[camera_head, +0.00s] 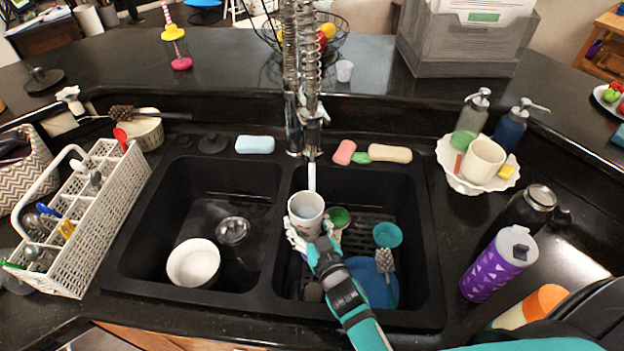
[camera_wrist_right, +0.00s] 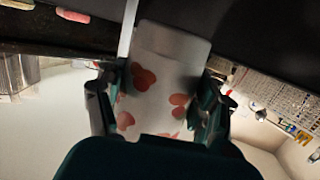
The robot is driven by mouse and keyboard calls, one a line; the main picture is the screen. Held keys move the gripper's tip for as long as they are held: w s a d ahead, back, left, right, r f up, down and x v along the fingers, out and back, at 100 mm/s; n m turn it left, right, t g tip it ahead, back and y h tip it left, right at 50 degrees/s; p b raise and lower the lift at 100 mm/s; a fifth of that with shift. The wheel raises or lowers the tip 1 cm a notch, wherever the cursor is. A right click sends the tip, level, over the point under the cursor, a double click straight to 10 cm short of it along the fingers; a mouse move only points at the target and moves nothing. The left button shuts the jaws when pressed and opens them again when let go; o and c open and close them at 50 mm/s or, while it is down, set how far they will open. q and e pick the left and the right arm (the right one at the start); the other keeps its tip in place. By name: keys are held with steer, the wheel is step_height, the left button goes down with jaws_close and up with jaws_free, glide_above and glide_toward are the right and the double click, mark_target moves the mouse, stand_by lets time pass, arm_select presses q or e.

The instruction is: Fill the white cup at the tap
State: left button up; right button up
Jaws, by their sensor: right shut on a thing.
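The white cup (camera_head: 305,228) with reddish spots is upright over the right basin of the double sink. My right gripper (camera_head: 313,236) is shut around its sides. In the right wrist view the cup (camera_wrist_right: 150,100) sits between both fingers of the gripper (camera_wrist_right: 157,105). The tap (camera_head: 308,130) with its coiled spring stands behind the sink. A pale white strip (camera_head: 311,178) hangs below the tap head, just above the cup's far rim; I cannot tell whether it is water or a spout. The inside of the cup looks greyish, and its fill is unclear. My left gripper is not in view.
The right basin holds a blue plate (camera_head: 372,278), a teal cup (camera_head: 387,235) and a brush (camera_head: 385,262). A white bowl (camera_head: 193,262) is in the left basin. A white rack (camera_head: 90,215) stands left; a purple bottle (camera_head: 500,263) and another white cup (camera_head: 484,158) stand right.

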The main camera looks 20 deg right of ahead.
mark_target(306, 197)
step_height(306, 197, up, 8)
steer(key=p, duration=0.7)
steer(key=shift+r, duration=0.15)
step_height(306, 197, up, 2)
steer(key=shift+w, duration=0.1)
stand_by(0.4)
